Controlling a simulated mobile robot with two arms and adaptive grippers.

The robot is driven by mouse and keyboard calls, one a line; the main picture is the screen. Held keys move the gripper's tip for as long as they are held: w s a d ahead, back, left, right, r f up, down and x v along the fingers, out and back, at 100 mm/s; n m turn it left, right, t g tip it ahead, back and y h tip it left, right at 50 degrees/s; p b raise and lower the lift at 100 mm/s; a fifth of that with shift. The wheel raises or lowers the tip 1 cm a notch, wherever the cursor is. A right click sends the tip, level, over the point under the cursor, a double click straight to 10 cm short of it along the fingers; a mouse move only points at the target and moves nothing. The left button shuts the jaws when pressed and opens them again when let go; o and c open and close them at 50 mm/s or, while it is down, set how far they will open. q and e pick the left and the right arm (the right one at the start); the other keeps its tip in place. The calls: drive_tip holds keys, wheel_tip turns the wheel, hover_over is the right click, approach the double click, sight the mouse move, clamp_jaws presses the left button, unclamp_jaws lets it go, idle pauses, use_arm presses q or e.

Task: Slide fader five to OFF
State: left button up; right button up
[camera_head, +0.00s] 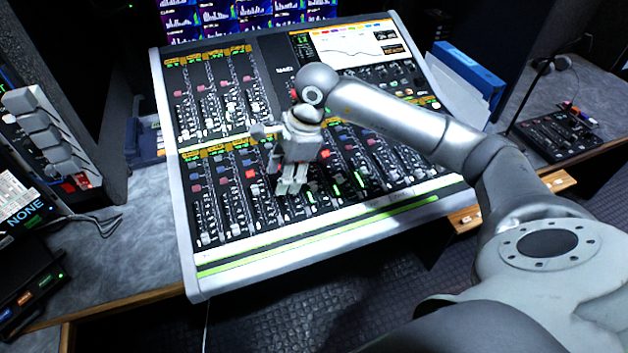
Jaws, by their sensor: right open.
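The mixing console (330,228) stands tilted in the middle of the head view, with an upper and a lower bank of faders. My right arm reaches in from the right, and my right gripper (291,187) hangs over the middle of the lower bank, fingers pointing down toward the fader slots. It is open, with a narrow gap between the fingers, and holds nothing visible. The gripper covers part of the lower bank. I cannot tell which fader is number five, nor whether the fingers touch a fader cap. My left gripper is out of view.
A screen (350,45) is set in the console's upper right. A blue binder (468,72) and a small black control box (555,135) are to the right. A panel with large grey levers (45,135) stands at the left. The grey desk (95,250) has free room left of the console.

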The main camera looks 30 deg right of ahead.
sight(314, 185)
drive_tip(key=d+r+h, duration=0.1)
drive_tip(key=d+h, duration=0.2)
drive_tip(key=d, duration=0.5)
drive_tip(key=f, duration=0.3)
drive_tip(key=w+f+p, duration=0.1)
drive_tip(key=f, duration=0.6)
drive_tip(key=shift+w+d+f+p, duration=0.15)
drive_tip(key=shift+w+d+p, duration=0.1)
drive_tip(key=shift+p, duration=0.15)
clamp_jaws()
